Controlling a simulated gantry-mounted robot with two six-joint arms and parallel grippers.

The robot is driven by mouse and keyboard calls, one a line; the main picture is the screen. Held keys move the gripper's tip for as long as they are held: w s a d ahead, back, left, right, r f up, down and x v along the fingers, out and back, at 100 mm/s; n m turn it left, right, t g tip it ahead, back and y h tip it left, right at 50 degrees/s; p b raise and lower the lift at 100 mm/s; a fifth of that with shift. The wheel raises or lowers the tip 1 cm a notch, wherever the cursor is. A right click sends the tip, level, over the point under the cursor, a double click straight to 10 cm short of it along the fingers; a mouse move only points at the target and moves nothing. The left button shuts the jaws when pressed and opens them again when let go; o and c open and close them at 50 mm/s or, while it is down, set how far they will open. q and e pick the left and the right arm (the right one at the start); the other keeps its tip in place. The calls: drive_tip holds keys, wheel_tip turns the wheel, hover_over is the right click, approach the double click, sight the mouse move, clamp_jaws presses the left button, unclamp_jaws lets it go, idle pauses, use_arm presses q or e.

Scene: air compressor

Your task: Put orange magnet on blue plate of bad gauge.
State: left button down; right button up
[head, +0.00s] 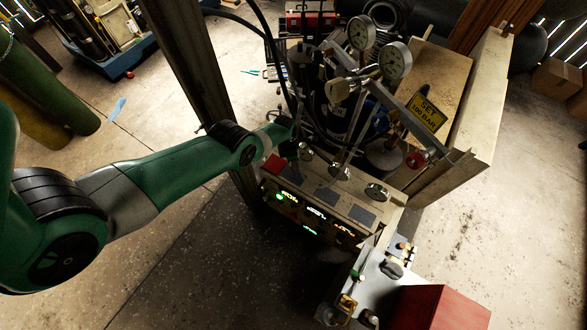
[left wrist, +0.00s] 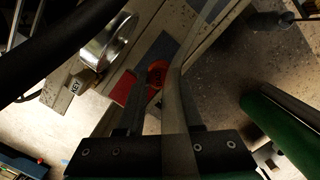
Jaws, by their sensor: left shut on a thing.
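My left gripper (left wrist: 163,72) comes in from the left and reaches down at the left end of the compressor's control panel (head: 330,188). Its fingers are shut on the orange magnet (left wrist: 155,80), which shows between their tips in the left wrist view. In that view a red plate (left wrist: 122,88) lies beside the magnet; I cannot tell whether they touch. The red plate (head: 272,165) also shows at the panel's left end. Dark bluish-grey plates (head: 327,197) lie in a row to its right. Small round gauges (head: 377,192) stand behind the plates; their dials are hard to read. My right gripper is out of view.
Two larger gauges (head: 395,60) and pipes rise behind the panel, with a yellow-lettered SET 100 BAR sign (head: 427,111). A dark post (head: 195,80) stands near my left arm. A red box (head: 440,308) is at the lower right. Floor is clear at lower left.

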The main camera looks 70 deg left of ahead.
use_arm(q)
drive_tip(key=shift+w+a+f, duration=0.1)
drive_tip(key=shift+a, duration=0.15)
drive_tip(key=shift+s, duration=0.2)
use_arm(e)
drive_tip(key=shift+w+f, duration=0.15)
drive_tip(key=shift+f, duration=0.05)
use_arm(q)
wheel_tip(320, 180, down, 7)
drive_tip(key=b, duration=0.6)
drive_tip(key=shift+r, duration=0.2)
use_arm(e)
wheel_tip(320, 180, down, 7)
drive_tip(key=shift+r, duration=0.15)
use_arm(q)
drive_tip(key=shift+f+b, duration=0.55)
drive_tip(key=shift+b, duration=0.25)
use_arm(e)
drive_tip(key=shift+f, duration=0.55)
use_arm(q)
drive_tip(key=shift+c, duration=2.4)
unclamp_jaws()
drive_tip(key=shift+r, duration=0.1)
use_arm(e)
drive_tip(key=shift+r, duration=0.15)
